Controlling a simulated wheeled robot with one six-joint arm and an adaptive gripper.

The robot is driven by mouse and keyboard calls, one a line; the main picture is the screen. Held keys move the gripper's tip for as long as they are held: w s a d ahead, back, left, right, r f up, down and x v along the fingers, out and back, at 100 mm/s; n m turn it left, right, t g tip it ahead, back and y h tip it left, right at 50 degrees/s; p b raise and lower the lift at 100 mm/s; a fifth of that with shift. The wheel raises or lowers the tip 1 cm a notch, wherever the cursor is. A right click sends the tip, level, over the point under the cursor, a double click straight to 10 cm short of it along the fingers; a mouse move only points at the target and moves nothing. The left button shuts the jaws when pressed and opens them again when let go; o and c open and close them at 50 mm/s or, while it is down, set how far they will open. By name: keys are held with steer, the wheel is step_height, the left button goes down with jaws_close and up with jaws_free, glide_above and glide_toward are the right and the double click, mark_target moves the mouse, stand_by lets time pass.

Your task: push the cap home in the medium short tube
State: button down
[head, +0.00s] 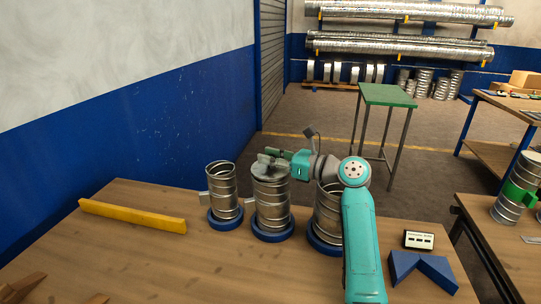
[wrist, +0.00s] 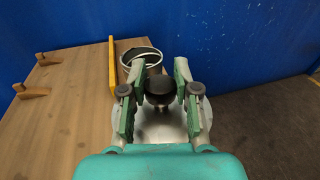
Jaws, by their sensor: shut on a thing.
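The medium short tube (head: 271,205) is a ribbed metal duct standing upright in a blue ring, in the middle of three tubes. The grey round cap (head: 263,172) is at its top; how deep it sits I cannot tell. The cap's grey disc also shows in the wrist view (wrist: 160,132), with a black knob (wrist: 160,88) at its middle. My gripper (head: 270,157) is over the tube's mouth. In the wrist view its green fingers (wrist: 159,78) stand on both sides of the knob, shut on it.
A smaller open tube (head: 222,190) stands to the left and a wider tube (head: 327,212) to the right, partly behind my arm. A yellow bar (head: 132,216) lies on the table's left. Blue angled blocks (head: 422,269) and a small white-faced box (head: 418,240) are at the right.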

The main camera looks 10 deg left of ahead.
steer(key=shift+f, duration=0.15)
steer(key=c, duration=0.8)
jaws_free()
steer(key=shift+o, duration=0.2)
step_height(320, 180, up, 10)
